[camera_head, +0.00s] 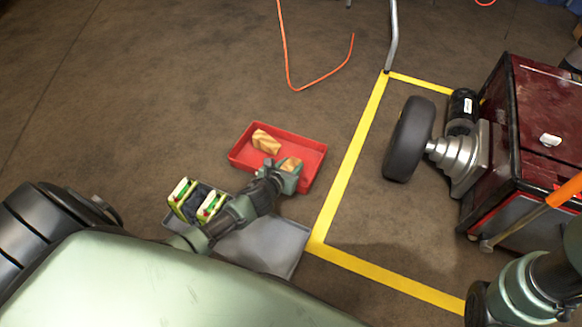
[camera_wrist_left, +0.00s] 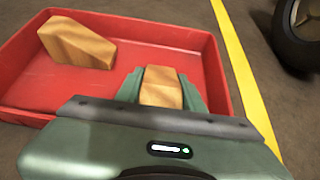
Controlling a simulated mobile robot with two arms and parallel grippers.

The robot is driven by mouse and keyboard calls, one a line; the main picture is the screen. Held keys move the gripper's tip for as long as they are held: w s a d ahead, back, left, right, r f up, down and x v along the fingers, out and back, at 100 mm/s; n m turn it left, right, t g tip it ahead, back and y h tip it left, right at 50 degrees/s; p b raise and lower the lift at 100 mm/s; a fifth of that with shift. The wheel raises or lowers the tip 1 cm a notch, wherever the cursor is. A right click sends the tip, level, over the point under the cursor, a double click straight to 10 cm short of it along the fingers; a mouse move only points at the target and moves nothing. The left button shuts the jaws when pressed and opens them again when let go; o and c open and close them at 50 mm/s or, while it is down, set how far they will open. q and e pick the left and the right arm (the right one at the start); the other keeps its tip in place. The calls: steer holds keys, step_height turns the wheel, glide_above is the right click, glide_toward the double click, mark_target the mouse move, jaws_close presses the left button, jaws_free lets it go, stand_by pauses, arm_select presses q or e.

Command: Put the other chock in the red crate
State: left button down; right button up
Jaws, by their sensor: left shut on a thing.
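The red crate (camera_head: 310,150) is a shallow tray on the floor; it also shows in the left wrist view (camera_wrist_left: 205,60). One wooden chock (camera_head: 266,141) lies inside it toward the left; it also shows in the left wrist view (camera_wrist_left: 78,43). My left gripper (camera_head: 289,168) is over the near right part of the crate, shut on the other wooden chock (camera_head: 291,163). In the left wrist view that chock (camera_wrist_left: 161,87) sits between the fingers. I cannot tell whether it touches the crate floor. My right gripper is not in view.
Yellow floor tape (camera_head: 350,160) runs right of the crate. A dark red wheeled machine (camera_head: 540,130) stands at right. An orange cable (camera_head: 288,60) lies behind.

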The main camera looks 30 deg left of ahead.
arm_select(q)
steer(key=shift+f, duration=0.1)
steer(key=shift+f, duration=0.15)
steer(key=c, duration=0.9)
jaws_free()
